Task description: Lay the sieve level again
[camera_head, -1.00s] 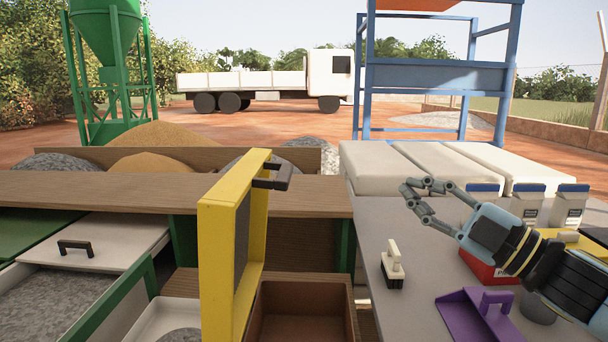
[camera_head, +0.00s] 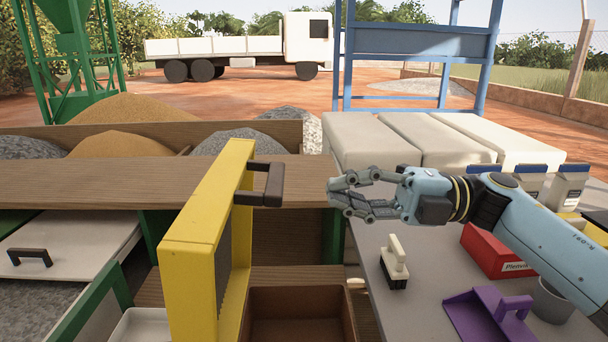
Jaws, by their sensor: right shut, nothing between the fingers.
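The sieve has a yellow frame (camera_head: 192,255) and stands on edge, steeply upright, beside the brown box. Its dark mesh shows only as a narrow strip. Its dark handle (camera_head: 262,187) sticks out to the right from near the top of the frame. My right gripper (camera_head: 334,195) is shut and empty, with its fingers pointing left toward the handle. A gap is between the fingertips and the handle. My left gripper is not in view.
A wooden ledge (camera_head: 90,178) runs behind the sieve. An open brown box (camera_head: 297,294) is right of it. The grey table (camera_head: 420,285) holds a brush (camera_head: 395,262), a purple dustpan (camera_head: 488,310), a red box (camera_head: 492,251) and cartons. White sacks (camera_head: 375,145) lie behind.

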